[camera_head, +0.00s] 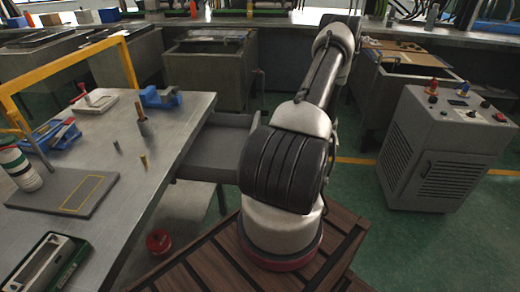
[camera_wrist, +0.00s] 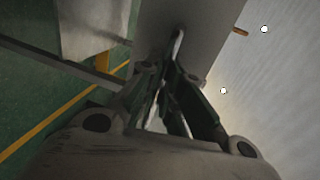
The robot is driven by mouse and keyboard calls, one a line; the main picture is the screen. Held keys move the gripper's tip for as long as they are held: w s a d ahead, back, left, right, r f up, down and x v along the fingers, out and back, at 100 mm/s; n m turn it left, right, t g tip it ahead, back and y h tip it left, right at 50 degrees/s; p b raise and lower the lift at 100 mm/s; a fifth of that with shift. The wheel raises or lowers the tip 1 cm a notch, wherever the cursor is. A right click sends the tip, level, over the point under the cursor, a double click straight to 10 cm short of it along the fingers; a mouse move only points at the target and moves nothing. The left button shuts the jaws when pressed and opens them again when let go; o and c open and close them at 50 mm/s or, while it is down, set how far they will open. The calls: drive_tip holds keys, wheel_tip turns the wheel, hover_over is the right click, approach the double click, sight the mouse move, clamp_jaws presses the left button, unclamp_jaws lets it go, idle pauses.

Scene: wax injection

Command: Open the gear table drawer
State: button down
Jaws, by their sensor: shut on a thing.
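The gear table (camera_head: 150,190) has a grey metal top and fills the left side of the head view. Its grey drawer (camera_head: 215,142) sticks out from the table's right edge, pulled out, with its inside showing. My arm hides the drawer's right end. In the wrist view a grey panel of the drawer (camera_wrist: 205,28) is ahead, with a thin upright handle (camera_wrist: 178,46) on it. My gripper (camera_wrist: 170,84) is at this handle, its fingers close together and shut on it. The gripper is hidden behind my arm in the head view.
On the table stand a blue vise (camera_head: 160,97), small brass pegs (camera_head: 143,161), a spray can (camera_head: 20,168) and a grey board (camera_head: 75,194). A grey cabinet machine (camera_head: 445,150) stands on the right. Green floor is free between it and my arm.

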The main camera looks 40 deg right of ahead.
drive_tip(key=c, duration=1.6)
unclamp_jaws()
drive_tip(key=shift+o, duration=0.2)
drive_tip(key=v, duration=1.2)
drive_tip(key=shift+f, duration=0.1)
